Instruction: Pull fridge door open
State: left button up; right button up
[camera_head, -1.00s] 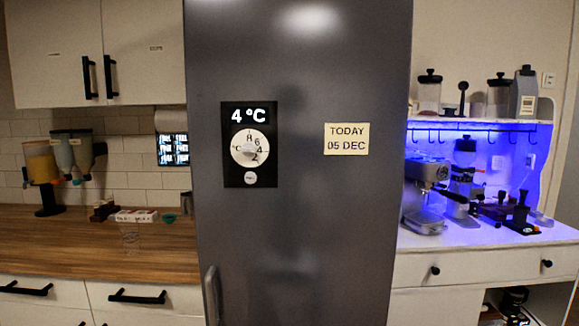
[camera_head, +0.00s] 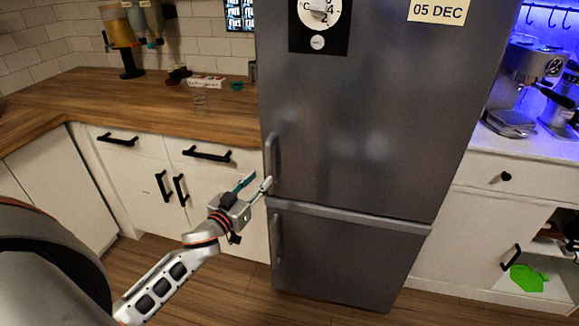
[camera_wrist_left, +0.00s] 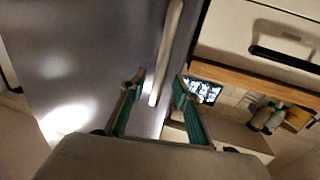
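The dark grey fridge (camera_head: 350,130) stands in the middle of the head view, with its upper door shut. The upper door's vertical metal handle (camera_head: 271,158) is on the left edge. It also shows in the left wrist view as a pale bar (camera_wrist_left: 168,50). My left gripper (camera_head: 258,184) is open and empty beside the lower end of this handle. In the left wrist view its two teal-lined fingers (camera_wrist_left: 159,82) are spread, with the handle's end seen between them. Whether they touch it I cannot tell. My right gripper is not in view.
The lower fridge door (camera_head: 340,255) has its own handle (camera_head: 278,238) below. An espresso machine (camera_head: 525,85) stands at the right. Wooden floor shows in front.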

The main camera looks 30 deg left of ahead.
aim_at(268, 169)
pick_arm(q)
jog(key=shift+w+a, duration=0.15)
jog(key=shift+w, duration=1.75)
jog(key=shift+w+a, duration=0.15)
jog(key=shift+w, duration=1.7)
grip_shut()
